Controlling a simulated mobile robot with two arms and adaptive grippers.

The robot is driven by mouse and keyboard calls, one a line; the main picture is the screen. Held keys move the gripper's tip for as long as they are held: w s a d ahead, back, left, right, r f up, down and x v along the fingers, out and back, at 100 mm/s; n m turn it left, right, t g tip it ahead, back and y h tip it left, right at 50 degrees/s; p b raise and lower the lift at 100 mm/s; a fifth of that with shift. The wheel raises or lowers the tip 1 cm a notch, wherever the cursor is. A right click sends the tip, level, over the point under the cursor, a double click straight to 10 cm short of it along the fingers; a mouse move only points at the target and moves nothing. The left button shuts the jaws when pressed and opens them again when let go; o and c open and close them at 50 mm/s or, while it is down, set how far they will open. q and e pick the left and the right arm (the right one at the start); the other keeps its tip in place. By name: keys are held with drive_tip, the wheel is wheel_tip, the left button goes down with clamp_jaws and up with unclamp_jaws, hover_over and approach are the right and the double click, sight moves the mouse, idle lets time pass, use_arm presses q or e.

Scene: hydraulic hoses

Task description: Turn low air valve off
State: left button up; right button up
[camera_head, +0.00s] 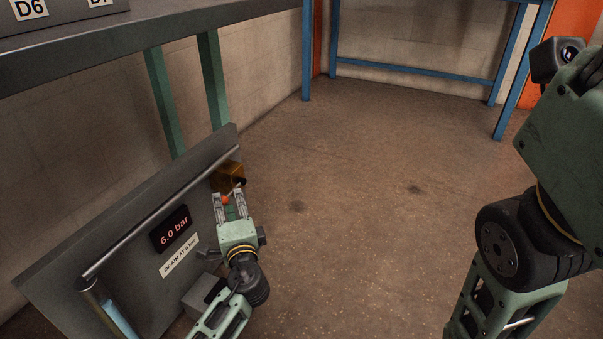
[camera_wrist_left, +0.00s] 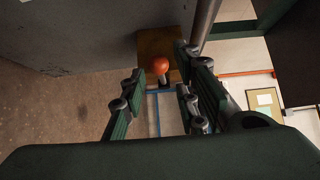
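The low air valve appears as a brass-coloured block (camera_head: 229,177) on the right end of the grey panel, with an orange ball knob (camera_head: 225,200) on a dark lever. In the left wrist view the orange knob (camera_wrist_left: 161,65) stands in front of the brown block (camera_wrist_left: 158,43). My left gripper (camera_head: 231,201) is at the knob. In the left wrist view its fingers (camera_wrist_left: 156,72) are apart, with the knob showing between or just beyond their tips; contact cannot be told. My right arm is at the right of the head view, its fingers out of the picture.
The tilted grey panel (camera_head: 130,255) carries a display reading 6.0 bar (camera_head: 170,229), a white label (camera_head: 179,256) and a metal rail (camera_head: 160,212). A bench with green legs (camera_head: 211,80) stands behind it. A blue frame (camera_head: 415,73) stands at the back. The middle floor is clear.

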use_arm(q)
drive_tip(key=s+d+r+m+t+h+p, duration=0.1)
drive_tip(key=s+d+r+h+p, duration=0.15)
drive_tip(key=d+h, duration=0.35)
drive_tip(key=s+d+r+t+h+p, duration=0.1)
drive_tip(key=s+d+r+h, duration=0.2)
drive_tip(key=d, duration=0.4)
drive_tip(key=s+d+r+h+p, duration=0.1)
drive_tip(key=s+d+r+h, duration=0.2)
drive_tip(key=r, duration=0.3)
drive_tip(key=s+d+r+t+h+p, duration=0.1)
drive_tip(key=s+d+r+h, duration=0.2)
drive_tip(key=s+r+h, duration=0.1)
drive_tip(key=shift+s+d+r+t+h+p, duration=0.35)
drive_tip(key=shift+s+r, duration=0.3)
drive_tip(key=shift+r, duration=0.7)
drive_tip(key=shift+a, duration=0.1)
drive_tip(key=shift+c, duration=0.4)
